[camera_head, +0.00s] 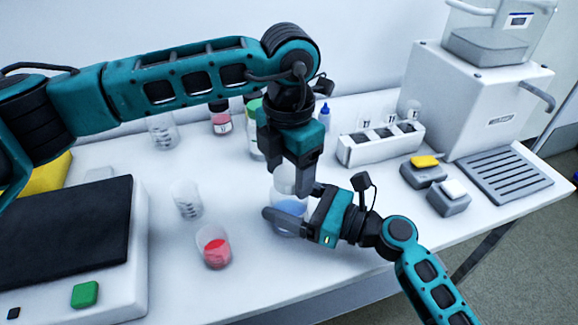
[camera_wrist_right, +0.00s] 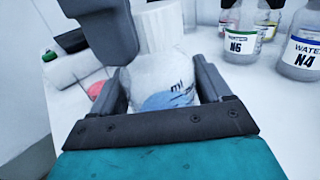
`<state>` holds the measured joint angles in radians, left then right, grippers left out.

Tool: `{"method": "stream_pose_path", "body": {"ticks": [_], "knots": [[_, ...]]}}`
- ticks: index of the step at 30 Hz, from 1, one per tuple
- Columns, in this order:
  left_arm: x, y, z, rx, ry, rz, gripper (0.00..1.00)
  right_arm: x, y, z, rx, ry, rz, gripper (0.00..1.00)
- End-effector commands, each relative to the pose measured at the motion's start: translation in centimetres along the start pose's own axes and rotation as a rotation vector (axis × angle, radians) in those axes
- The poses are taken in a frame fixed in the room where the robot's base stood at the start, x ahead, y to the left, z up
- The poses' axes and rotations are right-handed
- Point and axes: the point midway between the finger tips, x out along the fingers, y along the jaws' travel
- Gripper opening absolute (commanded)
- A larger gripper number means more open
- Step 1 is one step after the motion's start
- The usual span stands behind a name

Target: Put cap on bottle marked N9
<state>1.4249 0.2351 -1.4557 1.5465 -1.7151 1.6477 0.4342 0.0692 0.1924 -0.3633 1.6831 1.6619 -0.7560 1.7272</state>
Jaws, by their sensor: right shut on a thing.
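A clear vessel with blue liquid (camera_head: 291,207) stands on the bench at the centre; its number cannot be read. My right gripper (camera_head: 288,212) is shut around its sides. In the right wrist view the vessel (camera_wrist_right: 160,92) sits between both fingers of my right gripper (camera_wrist_right: 163,90). A white cylindrical cap (camera_head: 284,178) is directly above the vessel's mouth and also shows in the wrist view (camera_wrist_right: 158,27). My left gripper (camera_head: 297,186) points down over the vessel with a dark finger beside the cap. Its other finger is hidden, so its grip is unclear.
Bottles marked N6 (camera_wrist_right: 243,45) and N4 (camera_wrist_right: 302,52) stand behind. A beaker with red liquid (camera_head: 213,247) and an empty beaker (camera_head: 187,199) stand left. A white vial rack (camera_head: 380,146) and a large white instrument (camera_head: 470,95) are at right. A black-topped device (camera_head: 65,235) fills the left.

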Motion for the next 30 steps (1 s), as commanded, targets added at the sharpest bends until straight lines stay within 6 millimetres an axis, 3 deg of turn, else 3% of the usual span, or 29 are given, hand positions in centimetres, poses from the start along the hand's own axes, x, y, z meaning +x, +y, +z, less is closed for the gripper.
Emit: {"method": "stream_pose_path", "body": {"ticks": [2,15,21,22,30], "knots": [[-0.01,0.01,0.00,0.000,0.000,0.000,0.58,-0.01,0.00,-0.03,0.000,0.001,0.000,0.00],[-0.03,0.01,0.00,0.000,0.000,0.000,0.17,-0.01,0.00,-0.03,0.000,0.001,0.000,0.00],[-0.04,0.01,0.00,0.006,0.000,0.000,0.17,-0.01,0.00,-0.03,0.000,0.001,0.000,0.00],[-0.04,0.01,0.00,0.006,0.000,0.000,0.55,-0.01,0.00,-0.03,0.000,0.001,0.000,0.00],[-0.04,0.01,0.00,0.006,0.000,0.000,0.81,-0.01,0.00,-0.03,0.000,0.001,0.000,0.00]]}}
